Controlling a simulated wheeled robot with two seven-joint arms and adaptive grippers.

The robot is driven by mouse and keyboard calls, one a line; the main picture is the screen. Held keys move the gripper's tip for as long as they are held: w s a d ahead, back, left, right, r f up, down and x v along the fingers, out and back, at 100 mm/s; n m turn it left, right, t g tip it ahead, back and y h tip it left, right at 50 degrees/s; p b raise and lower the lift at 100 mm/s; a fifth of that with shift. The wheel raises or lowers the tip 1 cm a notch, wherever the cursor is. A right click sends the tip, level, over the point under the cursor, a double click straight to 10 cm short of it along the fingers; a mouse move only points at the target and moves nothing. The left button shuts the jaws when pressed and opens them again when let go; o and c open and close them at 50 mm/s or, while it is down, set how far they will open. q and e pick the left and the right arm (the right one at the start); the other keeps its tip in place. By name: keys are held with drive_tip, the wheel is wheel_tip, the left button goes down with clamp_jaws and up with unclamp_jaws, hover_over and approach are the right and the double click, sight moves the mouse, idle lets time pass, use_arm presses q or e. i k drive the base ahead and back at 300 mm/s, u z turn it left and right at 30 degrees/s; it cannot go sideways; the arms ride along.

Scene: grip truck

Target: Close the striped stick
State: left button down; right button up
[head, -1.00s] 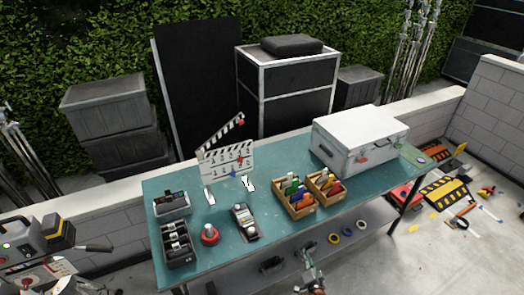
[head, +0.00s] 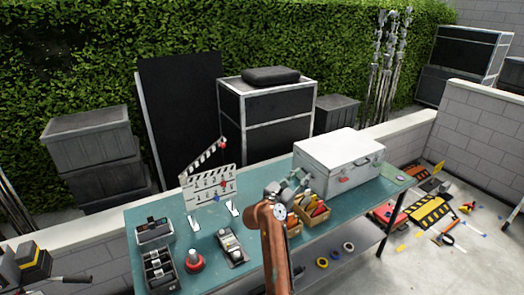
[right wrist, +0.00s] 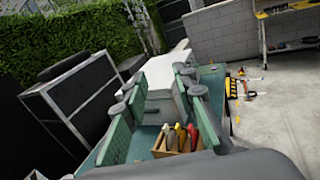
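The clapperboard (head: 208,188) stands on the teal table toward its back left, held upright by white feet. Its striped stick (head: 205,158) is raised, slanting up to the right from the board's left end. A gap shows between stick and board. My right gripper (head: 298,182) is over the table, right of the clapperboard and apart from it, near the white case. The right wrist view shows its two green-padded fingers (right wrist: 160,105) spread apart with nothing held between them. My left gripper is out of view.
The teal table (head: 268,177) also bears a white case (head: 335,160), wooden boxes of markers (head: 313,215), a red-based item (head: 194,262), a grey device (head: 231,247) and dark trays (head: 160,270). Bare tabletop lies between the clapperboard and my right gripper.

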sight(219, 142)
drive_tip(key=z, duration=1.65)
drive_tip(key=i, duration=4.75)
drive_tip(key=u, duration=4.85)
drive_tip(key=i, duration=1.1)
drive_tip(key=z, duration=0.05)
